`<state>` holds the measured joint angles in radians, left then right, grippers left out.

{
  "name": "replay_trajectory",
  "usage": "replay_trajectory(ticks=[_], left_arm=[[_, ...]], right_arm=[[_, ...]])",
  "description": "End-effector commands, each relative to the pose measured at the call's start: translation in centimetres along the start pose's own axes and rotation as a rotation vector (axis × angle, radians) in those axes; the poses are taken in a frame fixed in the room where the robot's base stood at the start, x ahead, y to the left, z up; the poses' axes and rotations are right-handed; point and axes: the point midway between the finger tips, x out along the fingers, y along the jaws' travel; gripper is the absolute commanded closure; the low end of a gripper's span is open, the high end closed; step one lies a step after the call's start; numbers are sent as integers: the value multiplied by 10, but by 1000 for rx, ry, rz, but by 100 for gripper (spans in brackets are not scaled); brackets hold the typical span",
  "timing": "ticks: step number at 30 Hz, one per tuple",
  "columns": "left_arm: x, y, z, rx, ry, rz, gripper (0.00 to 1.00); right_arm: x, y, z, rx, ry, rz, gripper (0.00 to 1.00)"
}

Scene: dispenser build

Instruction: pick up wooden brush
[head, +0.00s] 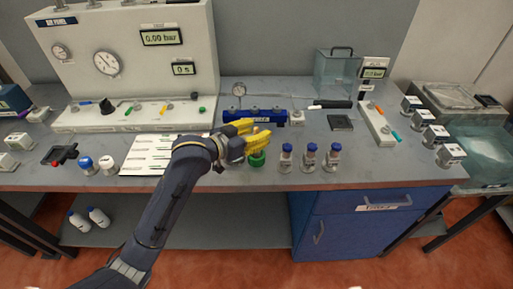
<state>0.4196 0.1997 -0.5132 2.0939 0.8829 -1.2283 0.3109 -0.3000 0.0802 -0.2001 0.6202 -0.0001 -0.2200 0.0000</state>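My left gripper (256,131), with yellow fingers, reaches over the middle of the bench from the front left. Its fingers hang just above and behind a small green object (257,159). A tiny pale-brown spot shows between the fingers, too small to tell whether it is part of a wooden brush. I cannot make out a wooden brush clearly anywhere. Whether the fingers are closed on anything cannot be told. My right gripper is not in view.
Several blue-capped vials (309,157) stand right of the green object. A blue block (265,116) lies behind the gripper. A white sheet (150,154) lies to the left, below a gauge panel (130,65). The bench front right of the vials is clear.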

Motion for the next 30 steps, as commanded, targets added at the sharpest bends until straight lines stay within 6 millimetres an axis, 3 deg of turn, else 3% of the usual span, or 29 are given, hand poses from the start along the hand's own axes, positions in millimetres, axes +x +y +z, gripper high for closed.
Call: replay_trajectory(ticks=[1,10,30], left_arm=[[0,0,0,0,0,0,64],[0,0,0,0,0,0,99],[-2,0,-8,0,2,1,100]], right_arm=[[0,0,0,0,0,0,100],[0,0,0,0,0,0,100],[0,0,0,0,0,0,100]])
